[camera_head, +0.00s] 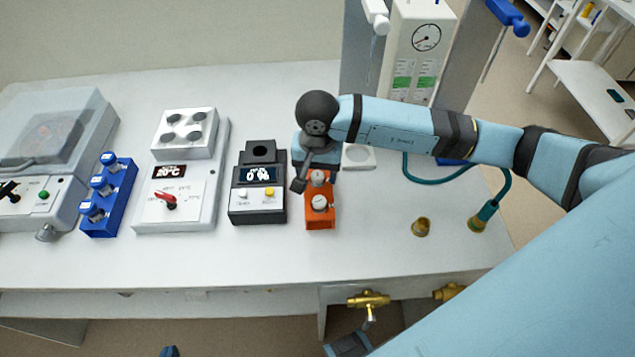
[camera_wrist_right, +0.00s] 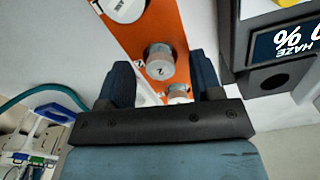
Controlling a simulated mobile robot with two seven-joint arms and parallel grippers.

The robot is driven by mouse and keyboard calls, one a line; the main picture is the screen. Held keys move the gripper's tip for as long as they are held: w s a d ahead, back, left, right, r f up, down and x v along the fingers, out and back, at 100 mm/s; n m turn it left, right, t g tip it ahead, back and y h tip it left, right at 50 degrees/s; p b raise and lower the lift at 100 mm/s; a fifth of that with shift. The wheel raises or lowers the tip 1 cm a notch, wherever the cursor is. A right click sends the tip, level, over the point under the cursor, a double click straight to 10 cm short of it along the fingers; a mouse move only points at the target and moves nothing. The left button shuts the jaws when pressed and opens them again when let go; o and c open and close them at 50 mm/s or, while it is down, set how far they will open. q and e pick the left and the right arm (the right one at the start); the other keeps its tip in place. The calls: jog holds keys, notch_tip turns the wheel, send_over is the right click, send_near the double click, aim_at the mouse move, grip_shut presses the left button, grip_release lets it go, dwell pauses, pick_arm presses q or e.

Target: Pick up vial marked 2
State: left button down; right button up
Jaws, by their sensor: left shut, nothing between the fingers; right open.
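The haze meter (camera_head: 258,207) stands close left of the rack. Further left are a hot plate (camera_head: 209,191), a blue vial rack (camera_head: 120,195) and a clear-lidded device (camera_head: 60,125). The bench front is clear.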

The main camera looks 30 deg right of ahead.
jog(key=shift+f, duration=0.15)
dwell(0.4)
jog(key=c, duration=1)
